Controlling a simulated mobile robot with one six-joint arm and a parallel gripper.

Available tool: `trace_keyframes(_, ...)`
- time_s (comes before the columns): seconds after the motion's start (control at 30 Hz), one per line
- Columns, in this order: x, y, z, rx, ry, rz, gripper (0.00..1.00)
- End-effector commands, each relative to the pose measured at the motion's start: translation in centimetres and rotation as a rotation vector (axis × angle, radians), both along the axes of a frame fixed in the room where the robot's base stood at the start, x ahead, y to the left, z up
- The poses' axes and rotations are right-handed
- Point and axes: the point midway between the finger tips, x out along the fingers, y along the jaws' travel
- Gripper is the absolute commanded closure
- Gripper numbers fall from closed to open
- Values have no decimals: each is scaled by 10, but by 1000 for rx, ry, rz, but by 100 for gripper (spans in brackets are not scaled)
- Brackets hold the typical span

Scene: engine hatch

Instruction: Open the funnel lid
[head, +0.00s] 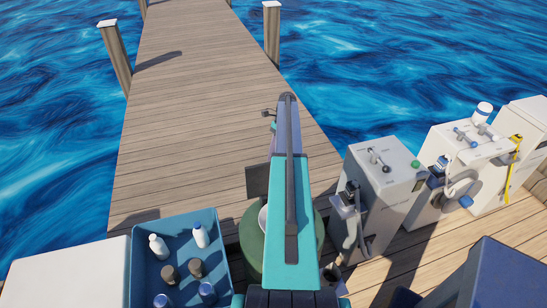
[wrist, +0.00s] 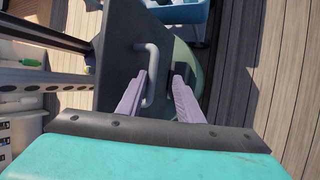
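A dark square panel, which looks like the funnel lid (wrist: 112,65), carries a grey loop handle (wrist: 153,70). In the head view the lid (head: 256,181) looks raised at the far side of a round green drum (head: 249,240). A white rim, perhaps the funnel (head: 263,219), shows on the drum, partly hidden by my arm. In the wrist view my gripper (wrist: 161,75) has its two pale purple fingers apart, with the handle between them, closer to the left finger. Whether that finger touches the handle I cannot tell. The head view hides the fingers behind my arm.
A blue tray (head: 137,262) with several bottles and jars stands left of the drum, beside a white box (head: 68,275). Grey-white cabinets (head: 385,190) with levers and hoses stand at the right. Bare wooden dock (head: 190,90) lies beyond, with water on both sides.

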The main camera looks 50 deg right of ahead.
Motion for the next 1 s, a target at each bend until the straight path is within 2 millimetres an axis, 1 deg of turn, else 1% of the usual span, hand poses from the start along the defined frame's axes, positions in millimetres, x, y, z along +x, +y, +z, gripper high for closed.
trace_keyframes(0.5,-1,-1,0,-3,1,-1,71)
trace_keyframes(0.67,0,-4,4,-4,0,-2,71)
trace_keyframes(0.87,2,-14,18,-4,0,-2,71)
trace_keyframes(1.0,4,-26,38,-4,-1,-3,71)
